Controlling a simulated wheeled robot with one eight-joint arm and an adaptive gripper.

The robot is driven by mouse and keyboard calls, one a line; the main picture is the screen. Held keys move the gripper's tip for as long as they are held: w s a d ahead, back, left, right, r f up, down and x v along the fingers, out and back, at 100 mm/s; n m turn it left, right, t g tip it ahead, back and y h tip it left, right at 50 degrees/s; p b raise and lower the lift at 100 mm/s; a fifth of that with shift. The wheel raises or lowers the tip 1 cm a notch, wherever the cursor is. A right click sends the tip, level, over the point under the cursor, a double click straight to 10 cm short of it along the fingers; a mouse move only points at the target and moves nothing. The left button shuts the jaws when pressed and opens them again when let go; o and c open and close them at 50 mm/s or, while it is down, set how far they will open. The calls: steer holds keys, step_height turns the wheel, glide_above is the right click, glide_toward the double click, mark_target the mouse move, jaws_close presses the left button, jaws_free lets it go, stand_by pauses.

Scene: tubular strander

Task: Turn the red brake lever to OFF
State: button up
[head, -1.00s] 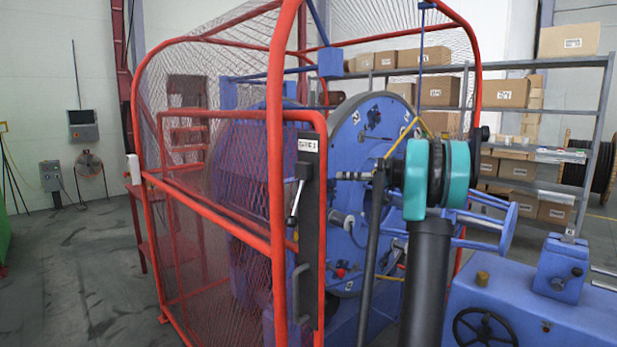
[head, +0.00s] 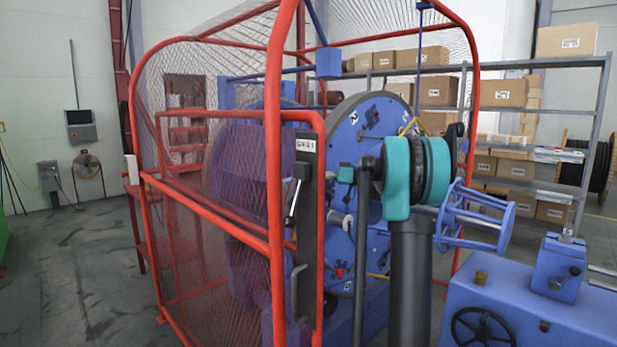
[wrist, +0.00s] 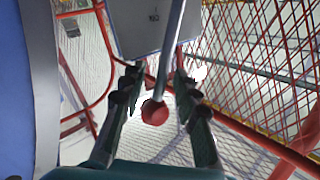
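In the wrist view, a round red knob (wrist: 154,112) sits at the end of a straight grey rod (wrist: 172,50), which looks like the red brake lever. My gripper (wrist: 157,78) is open, with one dark finger on each side of the knob and rod. Gaps show between the knob and both fingers, and I see no clear contact. In the head view my arm hides most of the gripper, and I cannot clearly make out the lever or an OFF mark.
A red-framed mesh guard (head: 277,180) stands close on the left, with a black-handled latch (head: 302,170) on its gate. A large blue disc (head: 350,140) is behind my arm. A blue machine bed with a handwheel (head: 483,328) is at right. The floor at far left is open.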

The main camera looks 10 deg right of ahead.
steer(key=shift+c, duration=0.4)
jaws_close()
steer(key=shift+a+r, duration=0.1)
steer(key=shift+s+a+r+n+g+h, duration=0.15)
steer(key=shift+s+a+r+n+h, duration=0.05)
steer(key=shift+s+a+n+h, duration=0.2)
steer(key=shift+s+a+r+n+g+h, duration=0.15)
steer(key=shift+s+a+n+h, duration=0.15)
steer(key=shift+a+n+h, duration=0.15)
steer(key=s+a+n+h, duration=0.2)
steer(key=shift+a+n, duration=0.25)
steer(key=shift+a, duration=0.1)
steer(key=shift+s+a+f+n+t+h, duration=0.3)
steer(key=shift+s+a+n+h, duration=0.25)
steer(key=shift+a+n+h, duration=0.15)
steer(key=shift+s+a+f+n+t+h, duration=0.2)
steer(key=shift+s+a+n+t+h, duration=0.1)
steer(key=shift+s+a+n+h, duration=0.35)
steer(key=shift+w+a, duration=0.1)
